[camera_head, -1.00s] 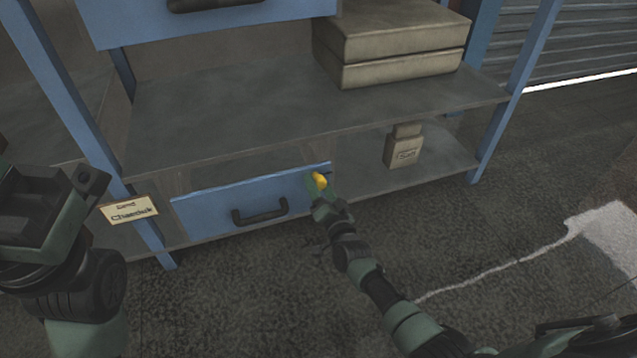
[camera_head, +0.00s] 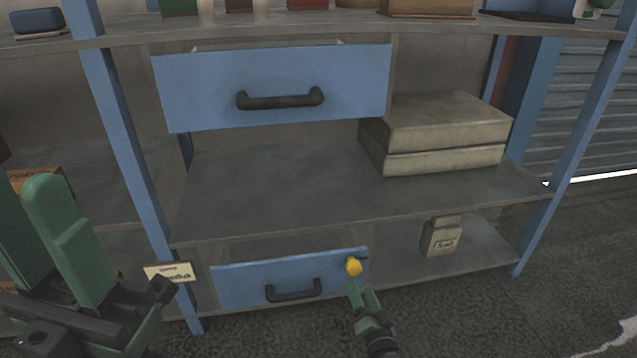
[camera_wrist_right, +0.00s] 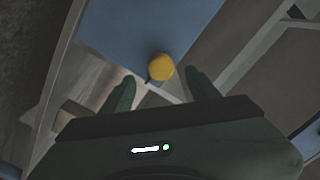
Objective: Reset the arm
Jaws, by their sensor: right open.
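My right gripper (camera_head: 362,287) is low in front of the shelf, by the right end of the lower blue drawer (camera_head: 240,284). Its fingers are apart and empty. A small round yellow thing (camera_head: 354,266) sits just beyond the fingertips, at the drawer's right end. In the right wrist view the yellow thing (camera_wrist_right: 160,67) is ahead of the open fingers (camera_wrist_right: 160,82), against a blue surface; I cannot tell what it is fixed to. My left gripper (camera_head: 22,195) is raised at the left edge, fingers up, partly cut off; its opening is unclear.
The upper blue drawer (camera_head: 275,85) has a black handle and stands out from the shelf. Two stacked tan boxes (camera_head: 445,135) are on the middle shelf. A small labelled container (camera_head: 441,238) stands on the bottom shelf. Blue posts (camera_head: 125,160) frame it. Floor at the right is clear.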

